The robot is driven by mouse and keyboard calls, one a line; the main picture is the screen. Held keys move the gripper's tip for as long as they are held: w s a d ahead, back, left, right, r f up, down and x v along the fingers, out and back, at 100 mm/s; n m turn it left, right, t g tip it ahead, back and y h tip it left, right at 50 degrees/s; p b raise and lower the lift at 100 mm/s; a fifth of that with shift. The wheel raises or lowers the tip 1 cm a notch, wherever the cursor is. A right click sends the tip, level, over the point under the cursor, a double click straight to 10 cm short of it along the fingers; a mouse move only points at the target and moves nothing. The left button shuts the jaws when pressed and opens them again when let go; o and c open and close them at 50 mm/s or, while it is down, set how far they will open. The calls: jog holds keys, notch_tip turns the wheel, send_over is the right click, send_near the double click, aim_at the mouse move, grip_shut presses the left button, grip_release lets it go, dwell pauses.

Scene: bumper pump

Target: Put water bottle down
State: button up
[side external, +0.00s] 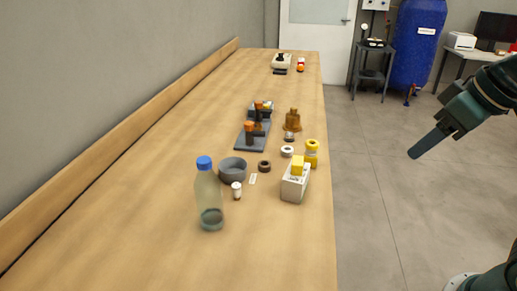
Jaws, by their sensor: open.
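The water bottle (209,198) stands upright on the wooden table (150,190), in the near part of the side external view. It is clear greenish plastic with a blue cap, and a darker band shows near its base. My gripper (415,152) is at the right, out past the table's right edge and over the floor. It is well apart from the bottle. It is open, and no object shows in it.
Right of the bottle stand a grey bowl (233,173), a small white-capped vial (237,191), a dark ring (264,166) and a grey-white box with a yellow top (295,184). Behind are a dark fixture (252,135) and a bronze part (292,121). The table's left side and front are clear.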

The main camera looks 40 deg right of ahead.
jog(key=s+f, duration=0.3)
jog(key=s, duration=0.1)
jog(key=shift+s+d, duration=0.1)
jog(key=shift+d, duration=0.2)
